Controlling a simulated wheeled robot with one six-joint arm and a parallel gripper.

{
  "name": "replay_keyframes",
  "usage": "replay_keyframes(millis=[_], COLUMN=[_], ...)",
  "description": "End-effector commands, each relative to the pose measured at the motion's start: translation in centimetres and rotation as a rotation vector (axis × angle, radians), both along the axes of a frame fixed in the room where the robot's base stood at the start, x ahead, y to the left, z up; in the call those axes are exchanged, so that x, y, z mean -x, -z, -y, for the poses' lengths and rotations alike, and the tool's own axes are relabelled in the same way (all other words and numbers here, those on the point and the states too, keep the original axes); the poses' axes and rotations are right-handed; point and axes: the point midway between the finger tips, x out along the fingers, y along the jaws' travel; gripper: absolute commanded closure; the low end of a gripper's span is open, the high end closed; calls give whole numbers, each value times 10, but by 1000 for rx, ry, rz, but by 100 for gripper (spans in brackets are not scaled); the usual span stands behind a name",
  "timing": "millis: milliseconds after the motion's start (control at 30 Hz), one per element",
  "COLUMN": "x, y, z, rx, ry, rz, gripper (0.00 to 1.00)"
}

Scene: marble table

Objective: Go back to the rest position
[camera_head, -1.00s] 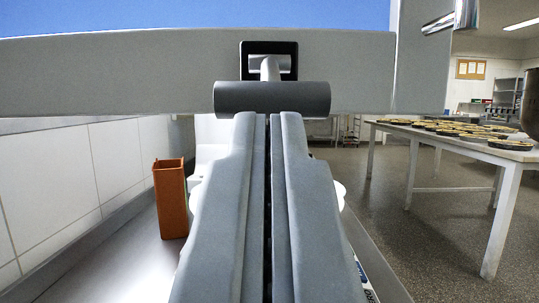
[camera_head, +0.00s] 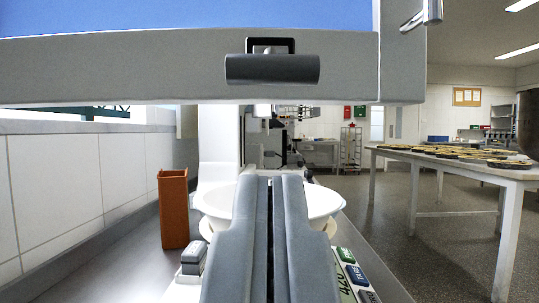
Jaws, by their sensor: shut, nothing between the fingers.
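My gripper (camera_head: 271,182) points forward in the lower middle of the view, its two grey fingers shut together with nothing between them. The fingertips are below a dark cylindrical handle (camera_head: 273,69) on a pale grey horizontal bar (camera_head: 140,68) and apart from it in the picture. A wide white bowl (camera_head: 318,201) is partly hidden behind the fingers.
An orange-brown upright box (camera_head: 173,210) stands left of the bowl, near the white tiled wall (camera_head: 55,185). A panel with coloured labels (camera_head: 352,272) shows at lower right. A white table (camera_head: 500,178) with several filled round tins stands farther right, across open floor.

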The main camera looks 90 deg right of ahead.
Motion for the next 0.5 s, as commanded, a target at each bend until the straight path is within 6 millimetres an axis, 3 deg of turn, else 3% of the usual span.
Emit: replay_keyframes(millis=[167, 500], x=[16, 93], y=[-7, -16], z=[7, 27], rx=[-65, -393], ry=[12, -22], rz=[-51, -329], gripper=[100, 100])
